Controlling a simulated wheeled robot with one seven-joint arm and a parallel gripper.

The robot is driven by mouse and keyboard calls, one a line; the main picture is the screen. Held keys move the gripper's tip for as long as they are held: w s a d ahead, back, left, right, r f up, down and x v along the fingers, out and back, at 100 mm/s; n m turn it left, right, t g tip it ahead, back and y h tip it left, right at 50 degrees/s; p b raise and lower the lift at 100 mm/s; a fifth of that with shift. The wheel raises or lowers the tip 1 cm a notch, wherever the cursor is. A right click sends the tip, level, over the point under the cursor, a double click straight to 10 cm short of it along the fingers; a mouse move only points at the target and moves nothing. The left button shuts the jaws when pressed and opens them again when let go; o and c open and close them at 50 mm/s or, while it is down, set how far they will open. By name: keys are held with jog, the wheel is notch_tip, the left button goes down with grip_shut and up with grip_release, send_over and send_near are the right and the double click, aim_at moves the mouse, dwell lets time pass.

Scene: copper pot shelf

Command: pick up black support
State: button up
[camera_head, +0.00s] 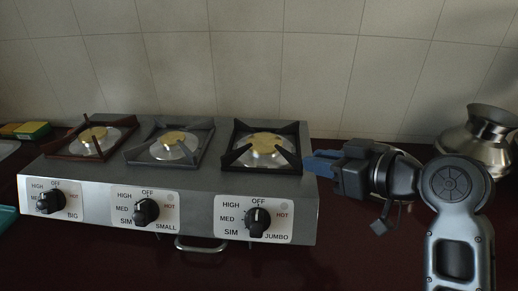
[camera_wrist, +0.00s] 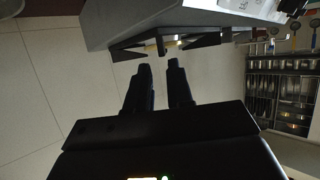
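The black support (camera_head: 287,158) is a square frame with inward prongs. It sits around the right burner of the stove, the one marked JUMBO. It also shows upside down in the wrist view (camera_wrist: 205,41), beyond my fingertips. My gripper (camera_head: 316,163) is at the right end of the stove, about level with its top, its blue fingers pointing left toward the support. In the wrist view my two fingers (camera_wrist: 160,68) are apart with nothing between them. They appear just short of the support, and I see no clear contact.
The grey stove (camera_head: 200,185) also carries a reddish-brown support (camera_head: 62,150) on the left and a grey one (camera_head: 133,153) in the middle. A metal pot (camera_head: 477,143) stands behind my arm at right. A tiled wall closes the back.

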aim_at(298, 159)
jog(key=p+x, duration=0.1)
jog(key=x, duration=0.6)
jog(key=shift+a+f, duration=0.15)
jog(key=shift+a, duration=0.1)
grip_shut()
